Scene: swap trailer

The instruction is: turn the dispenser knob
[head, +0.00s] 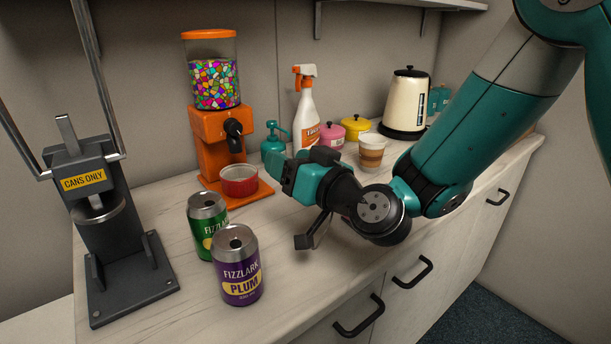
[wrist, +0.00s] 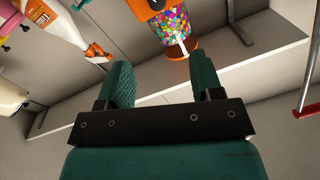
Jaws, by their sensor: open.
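The orange candy dispenser (head: 209,150) stands at the back of the counter, with a clear hopper of colored candy (head: 214,83). Its black knob (head: 234,129) is on the front, above a small red bowl (head: 239,181). My gripper (head: 279,173) is to the right of the bowl and lower than the knob, apart from both. In the wrist view my gripper (wrist: 162,85) is open with nothing between its fingers.
A can crusher (head: 100,215) stands at left. A green can (head: 205,222) and a purple can (head: 237,268) stand in front of the dispenser. A spray bottle (head: 305,110), a teal pump bottle (head: 274,142), a paper cup (head: 371,152) and a kettle (head: 406,103) are behind my arm.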

